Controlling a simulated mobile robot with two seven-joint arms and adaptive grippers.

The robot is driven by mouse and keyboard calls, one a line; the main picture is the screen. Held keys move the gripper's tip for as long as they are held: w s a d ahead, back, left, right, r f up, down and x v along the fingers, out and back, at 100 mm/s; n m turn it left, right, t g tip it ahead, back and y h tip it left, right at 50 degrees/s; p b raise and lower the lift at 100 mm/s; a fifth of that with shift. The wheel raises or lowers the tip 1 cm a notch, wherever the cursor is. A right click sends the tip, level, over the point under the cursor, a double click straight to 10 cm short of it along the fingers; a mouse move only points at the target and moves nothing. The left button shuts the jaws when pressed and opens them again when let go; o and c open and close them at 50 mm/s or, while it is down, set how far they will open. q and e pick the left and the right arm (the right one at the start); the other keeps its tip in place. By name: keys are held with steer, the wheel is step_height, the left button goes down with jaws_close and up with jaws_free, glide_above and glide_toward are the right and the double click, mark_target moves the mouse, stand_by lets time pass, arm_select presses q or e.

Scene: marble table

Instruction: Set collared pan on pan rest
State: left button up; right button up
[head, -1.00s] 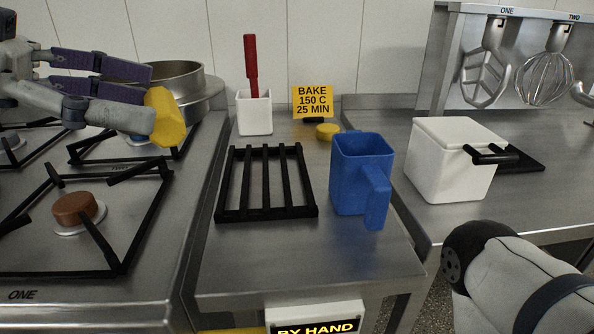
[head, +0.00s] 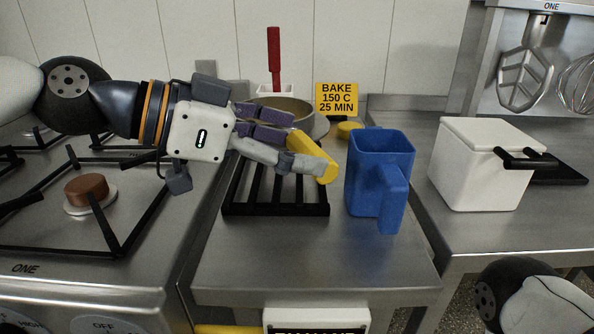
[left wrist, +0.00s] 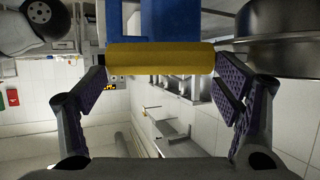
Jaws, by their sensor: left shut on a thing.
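The collared pan (head: 318,125) is a round grey metal pan with a wide rim, partly hidden behind my left gripper (head: 304,160). Its wide metal body also shows at the right of the left wrist view (left wrist: 280,55). My left gripper is shut on the yellow bar (head: 326,166), which looks like the pan's grip and spans between the fingers in the wrist view (left wrist: 160,57). The pan rest (head: 270,210) is a black slatted rack on the steel counter. The gripper and pan appear above its far part; the exact gap cannot be told. My right gripper is out of view.
A blue jug (head: 378,180) stands close to the right of the rest. A white box with a black handle (head: 480,165) is further right. A red-handled tool (head: 274,60) stands behind the pan. The stove (head: 60,250) is at left. The front counter is clear.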

arm_select(q)
steer(key=shift+w+d+f, duration=0.1)
steer(key=shift+d+f, duration=0.1)
steer(key=shift+f, duration=0.7)
steer(key=shift+w+d+f, duration=0.1)
steer(key=shift+d+f, duration=0.05)
steer(key=shift+f, duration=0.75)
steer(key=shift+f, duration=0.2)
steer(key=o, duration=1.2)
steer(key=shift+s+f, duration=0.1)
steer(key=shift+c, duration=0.2)
steer(key=v, duration=1.2)
